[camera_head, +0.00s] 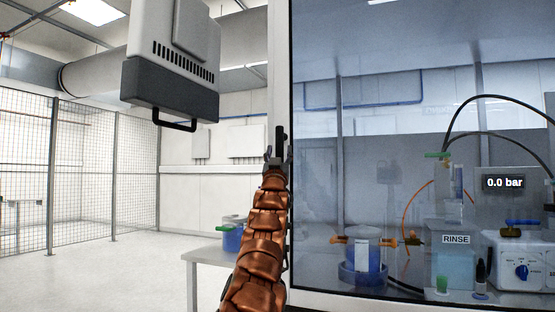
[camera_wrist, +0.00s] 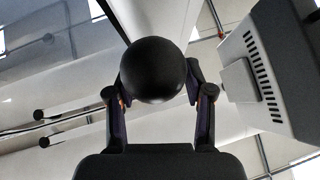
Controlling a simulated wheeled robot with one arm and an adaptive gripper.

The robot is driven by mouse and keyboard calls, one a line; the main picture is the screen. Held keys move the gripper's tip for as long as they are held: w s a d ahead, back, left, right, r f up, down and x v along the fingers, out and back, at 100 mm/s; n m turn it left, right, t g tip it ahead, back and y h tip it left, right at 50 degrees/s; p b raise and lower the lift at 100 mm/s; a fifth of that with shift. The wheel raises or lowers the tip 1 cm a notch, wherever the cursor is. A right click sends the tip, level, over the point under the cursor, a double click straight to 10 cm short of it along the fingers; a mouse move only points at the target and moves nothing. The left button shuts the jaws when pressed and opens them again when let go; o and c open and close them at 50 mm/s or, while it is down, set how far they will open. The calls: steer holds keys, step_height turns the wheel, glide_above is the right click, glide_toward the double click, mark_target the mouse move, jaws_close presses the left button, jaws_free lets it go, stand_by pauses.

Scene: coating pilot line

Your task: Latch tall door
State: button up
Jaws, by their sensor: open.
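A tall glass panel (camera_head: 315,190) with a white upright edge (camera_head: 279,60) fills the right half of the head view; I take it for the tall door. I cannot tell whether it is fully shut. My gripper (camera_head: 278,152) is at this white edge, partly hidden by my copper-coloured arm. A narrow dark upright piece shows just above it. In the wrist view a round black knob (camera_wrist: 158,68) lies between the two fingers of my gripper (camera_wrist: 158,82). The fingers are open on either side of it, close to its sides. No latch part is clearly visible.
Behind the glass stand a blue-filled vessel (camera_head: 362,256), a RINSE container (camera_head: 455,262) and a 0.0 bar display (camera_head: 504,183). A grey-white vented unit (camera_head: 172,60) hangs at upper left. A table (camera_head: 205,258) stands left of my arm. Open floor lies at left, before mesh fencing.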

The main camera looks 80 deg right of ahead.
steer(key=shift+a, duration=0.1)
steer(key=shift+s+a, duration=0.3)
steer(key=shift+a, duration=0.15)
steer(key=shift+a+f, duration=0.4)
steer(key=shift+f, duration=0.1)
steer(key=w+v, duration=0.1)
steer(key=v, duration=0.8)
steer(key=shift+s+f, duration=0.35)
steer(key=shift+f, duration=0.15)
steer(key=shift+a, duration=0.15)
stand_by(0.4)
